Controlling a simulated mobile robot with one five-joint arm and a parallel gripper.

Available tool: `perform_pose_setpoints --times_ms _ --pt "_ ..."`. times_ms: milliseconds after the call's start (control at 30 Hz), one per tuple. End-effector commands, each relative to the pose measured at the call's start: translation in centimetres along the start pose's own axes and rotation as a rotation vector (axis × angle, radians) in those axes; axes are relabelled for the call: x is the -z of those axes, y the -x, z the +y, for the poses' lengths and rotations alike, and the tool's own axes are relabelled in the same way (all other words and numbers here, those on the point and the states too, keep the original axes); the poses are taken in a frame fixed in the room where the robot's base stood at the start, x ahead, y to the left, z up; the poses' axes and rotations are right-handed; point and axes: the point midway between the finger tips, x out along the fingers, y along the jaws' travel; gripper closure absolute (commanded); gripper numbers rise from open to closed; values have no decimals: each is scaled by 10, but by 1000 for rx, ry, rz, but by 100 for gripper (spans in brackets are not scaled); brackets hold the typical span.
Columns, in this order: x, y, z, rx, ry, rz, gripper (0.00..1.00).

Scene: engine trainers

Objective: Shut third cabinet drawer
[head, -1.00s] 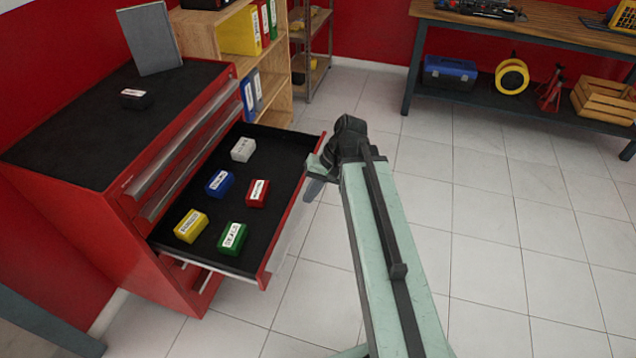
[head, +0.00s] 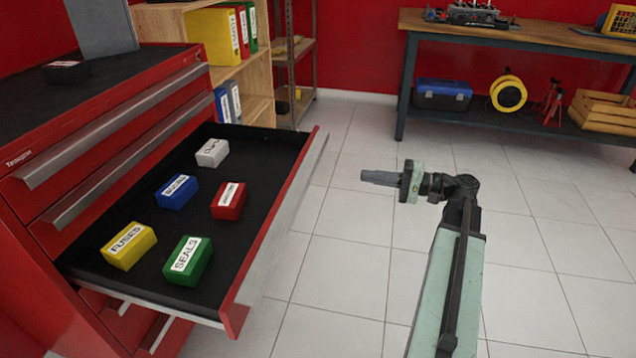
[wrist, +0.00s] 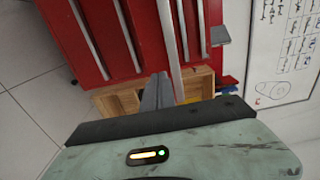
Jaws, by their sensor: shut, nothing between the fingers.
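The red cabinet (head: 60,228) stands at the left of the head view. Its third drawer (head: 262,262) is pulled far out. The drawer holds small labelled boxes: white (head: 212,152), blue (head: 177,191), red (head: 229,200), yellow (head: 128,245) and green (head: 188,260). My gripper (head: 366,177) is shut and empty. In the head view it lies to the right of the drawer front, pointing left, with a gap of floor between in the picture. The wrist view shows my gripper's fingers (wrist: 157,92) together, with the red cabinet (wrist: 128,30) beyond, turned sideways.
A wooden shelf (head: 258,70) with binders stands behind the cabinet. A workbench (head: 480,28) stands at the back right, with a blue toolbox (head: 443,94), a yellow reel (head: 508,94) and a wooden crate (head: 603,108) below. Tiled floor (head: 330,265) is clear right of the drawer.

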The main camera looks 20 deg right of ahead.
Motion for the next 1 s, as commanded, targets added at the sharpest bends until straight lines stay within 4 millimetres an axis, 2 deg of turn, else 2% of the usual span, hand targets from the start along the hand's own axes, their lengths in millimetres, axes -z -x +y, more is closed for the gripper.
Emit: perform_pose_setpoints --times_ms 133,267,700,800,1000 --pt "-1 -5 -2 1 0 -2 100" --pt "-1 -24 -2 0 0 -3 100" --pt "-1 -115 -2 -2 0 -2 100" --pt "0 -129 -2 -2 0 -1 100" --pt "0 -140 -2 -2 0 1 100"
